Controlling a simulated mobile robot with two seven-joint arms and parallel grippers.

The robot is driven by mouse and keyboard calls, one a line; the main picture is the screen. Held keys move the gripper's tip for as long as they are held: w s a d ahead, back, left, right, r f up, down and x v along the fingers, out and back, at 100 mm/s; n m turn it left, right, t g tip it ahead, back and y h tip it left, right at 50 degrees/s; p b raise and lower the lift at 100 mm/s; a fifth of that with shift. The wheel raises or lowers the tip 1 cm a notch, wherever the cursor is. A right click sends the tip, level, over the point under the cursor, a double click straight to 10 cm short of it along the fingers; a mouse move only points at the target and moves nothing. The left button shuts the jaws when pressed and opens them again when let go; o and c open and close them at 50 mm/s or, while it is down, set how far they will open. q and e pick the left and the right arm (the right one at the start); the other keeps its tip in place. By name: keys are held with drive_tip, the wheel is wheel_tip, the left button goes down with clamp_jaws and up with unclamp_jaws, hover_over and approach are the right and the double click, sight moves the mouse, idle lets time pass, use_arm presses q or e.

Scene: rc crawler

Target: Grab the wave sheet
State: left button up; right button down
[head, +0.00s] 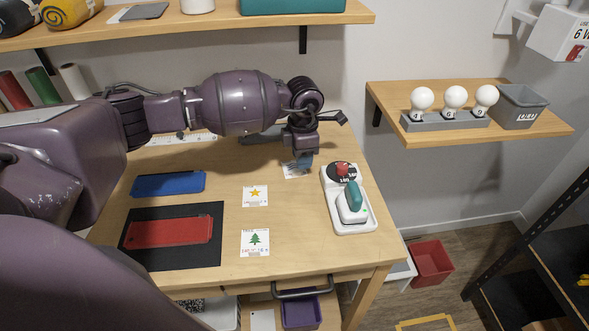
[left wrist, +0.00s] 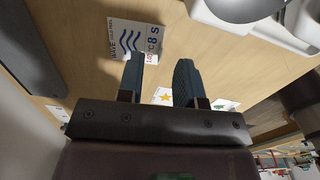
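The wave sheet (head: 293,172) is a small white card with dark blue wavy lines. It lies on the wooden table (head: 292,218), partly hidden by my left gripper (head: 302,162) in the head view. In the left wrist view the wave sheet (left wrist: 136,40) shows its waves and printed text beyond the fingertips. My left gripper (left wrist: 161,68) points down at the table with its two dark fingers apart and nothing between them. One finger overlaps the sheet's edge in that view; I cannot tell whether it touches. My right gripper is not in view.
A star card (head: 255,195) and a tree card (head: 255,242) lie nearer the front. A white device with a teal-topped handle (head: 352,200) stands close to the right. A blue plate (head: 168,184) and a red plate (head: 170,232) on a black mat lie left.

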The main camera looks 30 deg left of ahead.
sight(301, 176)
use_arm(q)
drive_tip(key=f, duration=0.4)
drive_tip(key=shift+s+f, duration=0.2)
drive_tip(key=shift+c, duration=0.5)
clamp_jaws()
drive_tip(key=shift+r, duration=0.15)
